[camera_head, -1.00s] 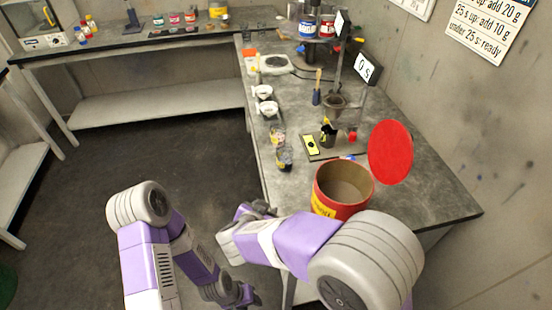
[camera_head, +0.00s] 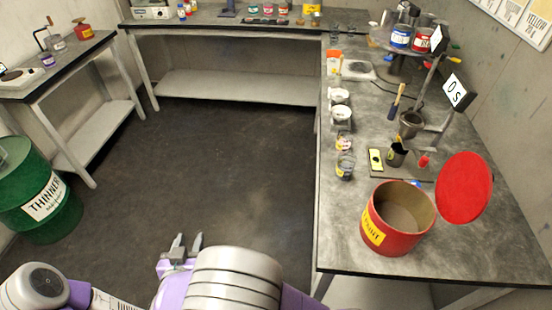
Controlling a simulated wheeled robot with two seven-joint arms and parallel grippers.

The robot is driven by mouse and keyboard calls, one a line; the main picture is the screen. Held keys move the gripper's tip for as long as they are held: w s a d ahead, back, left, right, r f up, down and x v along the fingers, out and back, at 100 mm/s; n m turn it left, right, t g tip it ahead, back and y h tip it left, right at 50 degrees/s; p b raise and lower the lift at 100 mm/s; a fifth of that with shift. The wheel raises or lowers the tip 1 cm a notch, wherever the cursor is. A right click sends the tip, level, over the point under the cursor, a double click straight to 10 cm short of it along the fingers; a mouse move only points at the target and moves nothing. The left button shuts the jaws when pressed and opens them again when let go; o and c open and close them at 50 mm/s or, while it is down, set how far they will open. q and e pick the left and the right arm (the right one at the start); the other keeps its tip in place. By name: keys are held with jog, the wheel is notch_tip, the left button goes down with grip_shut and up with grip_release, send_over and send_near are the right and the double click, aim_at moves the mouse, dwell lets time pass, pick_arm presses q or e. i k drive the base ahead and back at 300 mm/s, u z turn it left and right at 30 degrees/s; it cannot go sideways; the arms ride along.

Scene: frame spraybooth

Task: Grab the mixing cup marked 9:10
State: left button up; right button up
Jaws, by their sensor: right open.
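Two small clear cups, the near cup (camera_head: 345,168) and the far cup (camera_head: 343,141), stand near the left edge of the right-hand bench (camera_head: 335,225). My right gripper (camera_head: 187,242) is open and empty, fingers pointing away over the floor, left of the bench and well apart from the cups. My left gripper is out of view; only part of that arm shows at the lower left.
A large red tin (camera_head: 385,235) with a raised red lid (camera_head: 464,188) stands nearest on the bench. White cups (camera_head: 340,112), a scale (camera_head: 352,70) and a dark stand (camera_head: 436,75) are farther back. A green thinner drum (camera_head: 35,195) stands left. The middle floor is clear.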

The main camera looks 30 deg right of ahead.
aim_at(347, 160)
jog(key=u, duration=0.6)
jog(key=i, duration=1.15)
jog(key=z, duration=3.3)
jog(key=i, duration=0.5)
jog(key=u, duration=0.05)
